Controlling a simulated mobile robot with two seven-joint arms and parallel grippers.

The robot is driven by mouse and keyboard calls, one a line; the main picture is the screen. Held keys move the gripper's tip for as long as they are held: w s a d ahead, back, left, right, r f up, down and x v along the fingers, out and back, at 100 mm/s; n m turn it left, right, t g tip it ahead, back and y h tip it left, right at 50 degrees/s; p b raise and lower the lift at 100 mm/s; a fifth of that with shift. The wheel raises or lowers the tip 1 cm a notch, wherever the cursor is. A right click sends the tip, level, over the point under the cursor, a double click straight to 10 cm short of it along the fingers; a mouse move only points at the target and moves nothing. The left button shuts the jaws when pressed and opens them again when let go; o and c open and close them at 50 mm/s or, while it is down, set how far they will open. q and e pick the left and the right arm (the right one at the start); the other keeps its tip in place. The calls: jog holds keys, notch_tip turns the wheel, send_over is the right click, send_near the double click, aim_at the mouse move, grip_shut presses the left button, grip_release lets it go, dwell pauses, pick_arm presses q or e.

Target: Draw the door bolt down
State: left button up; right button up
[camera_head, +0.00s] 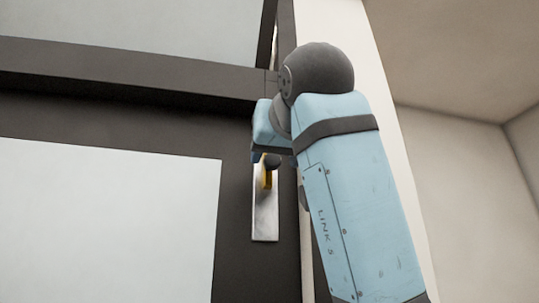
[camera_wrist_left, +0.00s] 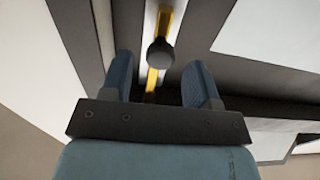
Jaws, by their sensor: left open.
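The door bolt is a yellow rod (camera_head: 267,179) with a dark round knob (camera_head: 272,160), on a pale metal plate (camera_head: 265,217) near the edge of the dark door frame. My left gripper (camera_head: 272,150) is at the knob, and its fingers are partly hidden by my own arm in the head view. In the left wrist view the two blue fingers (camera_wrist_left: 161,78) are spread apart. The knob (camera_wrist_left: 160,52) and the yellow rod (camera_wrist_left: 165,20) show in the gap between them, with space on both sides. My right gripper is not in view.
The dark door (camera_head: 130,130) has large pale panels (camera_head: 110,215) to the left of the bolt. A pale wall edge (camera_head: 335,25) stands close behind my arm on the right. Open room shows farther right.

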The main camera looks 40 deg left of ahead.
aim_at(273, 157)
pick_arm(q)
jog(key=x, duration=0.3)
jog(key=shift+r+p, duration=0.15)
jog(key=shift+p, duration=0.25)
jog(key=shift+w+a, duration=0.5)
jog(key=shift+a, duration=0.05)
jog(key=shift+w+a, duration=0.2)
jog(key=shift+a, duration=0.05)
jog(key=shift+d, duration=0.1)
jog(key=c, duration=1)
grip_shut()
